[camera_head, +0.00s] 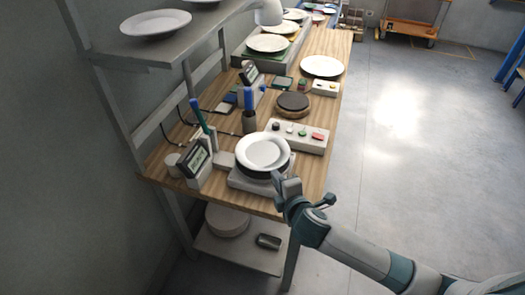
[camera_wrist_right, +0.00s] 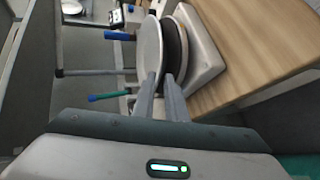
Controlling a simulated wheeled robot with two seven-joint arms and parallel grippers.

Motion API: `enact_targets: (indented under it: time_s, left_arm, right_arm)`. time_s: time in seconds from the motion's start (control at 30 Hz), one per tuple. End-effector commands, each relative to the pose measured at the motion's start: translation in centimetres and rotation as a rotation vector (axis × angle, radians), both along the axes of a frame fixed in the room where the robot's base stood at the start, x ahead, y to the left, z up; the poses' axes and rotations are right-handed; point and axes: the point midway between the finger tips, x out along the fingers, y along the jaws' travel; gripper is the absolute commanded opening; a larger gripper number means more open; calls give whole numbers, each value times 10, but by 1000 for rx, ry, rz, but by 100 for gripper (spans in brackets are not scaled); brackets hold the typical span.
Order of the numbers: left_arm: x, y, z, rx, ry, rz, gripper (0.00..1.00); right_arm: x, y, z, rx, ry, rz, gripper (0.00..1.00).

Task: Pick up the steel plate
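A light, shiny round plate (camera_head: 264,149), which looks like the steel plate, lies on a dark round piece on a pale box-like stand at the near end of the wooden bench. In the wrist view the plate (camera_wrist_right: 148,50) shows nearly edge-on, with the dark piece beside it. My right gripper (camera_head: 284,186) is at the near right rim of the plate. Its two fingers (camera_wrist_right: 162,82) are a little apart and point at the rim; whether they touch it is hidden. My left gripper is not in view.
A control box with buttons (camera_head: 297,135) stands just behind the plate. More plates (camera_head: 321,66) lie farther back. The floor to the right is open.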

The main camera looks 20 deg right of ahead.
Motion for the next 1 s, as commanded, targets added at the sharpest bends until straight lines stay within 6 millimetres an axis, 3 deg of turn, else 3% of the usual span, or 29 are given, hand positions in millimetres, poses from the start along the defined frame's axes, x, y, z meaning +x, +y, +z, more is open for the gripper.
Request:
enact_targets:
  time_s: [0.2,0.63,1.0]
  left_arm:
    - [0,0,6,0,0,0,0]
    - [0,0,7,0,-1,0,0]
    - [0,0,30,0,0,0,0]
  right_arm:
    - [14,0,-5,0,-1,0,12]
    - [17,0,-6,0,0,0,12]
    - [44,-3,-16,-1,1,-1,12]
